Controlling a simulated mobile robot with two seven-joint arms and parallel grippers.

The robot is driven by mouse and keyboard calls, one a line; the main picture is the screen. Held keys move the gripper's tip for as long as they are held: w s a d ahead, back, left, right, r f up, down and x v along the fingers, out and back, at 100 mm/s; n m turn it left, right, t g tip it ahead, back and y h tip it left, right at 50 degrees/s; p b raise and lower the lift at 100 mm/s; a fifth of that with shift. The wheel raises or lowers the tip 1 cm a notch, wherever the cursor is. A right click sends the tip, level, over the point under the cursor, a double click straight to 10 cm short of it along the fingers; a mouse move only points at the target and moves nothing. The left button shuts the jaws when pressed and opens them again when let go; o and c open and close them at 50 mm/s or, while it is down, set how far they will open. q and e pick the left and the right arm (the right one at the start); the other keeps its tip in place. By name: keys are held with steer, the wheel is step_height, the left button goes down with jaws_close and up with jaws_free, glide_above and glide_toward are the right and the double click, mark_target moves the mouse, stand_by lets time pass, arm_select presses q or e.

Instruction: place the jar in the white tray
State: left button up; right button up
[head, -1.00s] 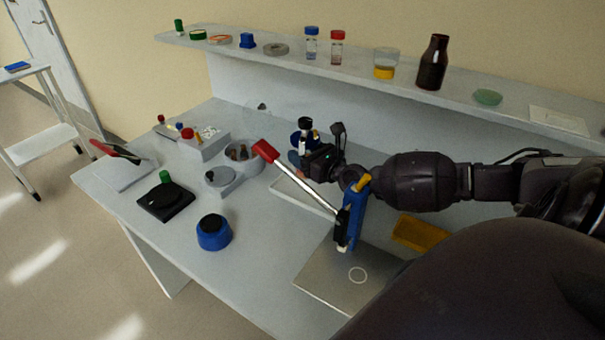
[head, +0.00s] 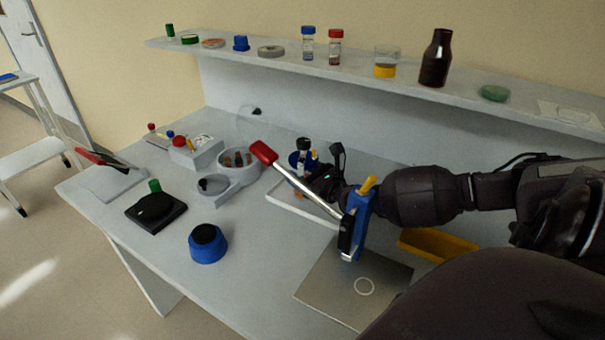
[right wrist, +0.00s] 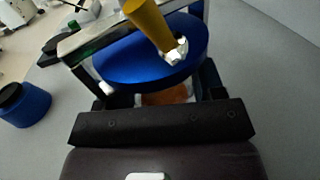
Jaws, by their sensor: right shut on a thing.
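My right gripper (head: 320,180) is shut on a jar (head: 297,161) with a blue lid and orange lower part, partly hidden by the fingers. In the right wrist view the jar's blue round lid (right wrist: 150,68) fills the space between the fingers, with a little orange below. A yellow, pale-tipped object overlaps the lid there. The white tray (head: 283,205) lies on the bench below the gripper, its front rim visible and the rest partly hidden. The jar is over or near the tray's back part; I cannot tell whether it touches. My left gripper is out of view.
A blue stand (head: 356,225) and a red-ended rod (head: 290,178) stand in front of the tray. A yellow tray (head: 438,245) and grey plate (head: 340,290) lie to the right. Bare bench shows around the blue pot (head: 207,250).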

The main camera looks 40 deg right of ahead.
steer(key=o, duration=1.2)
steer(key=shift+f, duration=0.15)
steer(key=shift+c, duration=0.2)
steer(key=shift+r, duration=0.25)
steer(key=shift+s+d+f+p, duration=0.15)
steer(key=shift+s+p, duration=0.1)
steer(key=shift+s, duration=1.6)
steer(key=shift+s+d+r+p, duration=0.1)
steer(key=shift+s+d+p, duration=0.1)
steer(key=shift+s, duration=1.65)
